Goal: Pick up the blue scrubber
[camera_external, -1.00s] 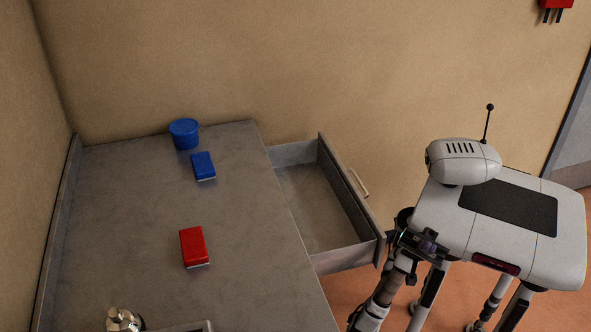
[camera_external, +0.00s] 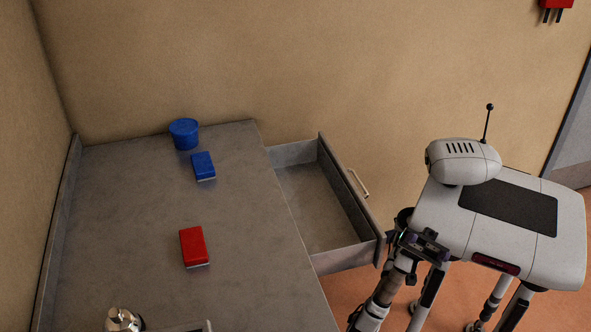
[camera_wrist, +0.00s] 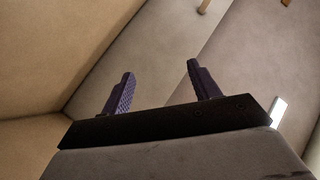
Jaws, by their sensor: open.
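The blue scrubber (camera_external: 203,164) is a small blue block with a pale underside. It lies on the grey countertop (camera_external: 150,215) near the back, just in front of a blue tub. My gripper shows in the wrist view (camera_wrist: 160,85) as two dark purple fingers spread apart with nothing between them. In the external view my gripper (camera_external: 425,243) is beside my body, to the right of the open drawer and well away from the scrubber. The scrubber cannot be made out in the wrist view.
A red scrubber (camera_external: 194,246) lies nearer on the counter. The blue tub (camera_external: 184,133) stands behind the blue scrubber. An open, empty drawer (camera_external: 318,205) sticks out between the counter and me. A shiny metal object (camera_external: 122,319) sits at the front edge.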

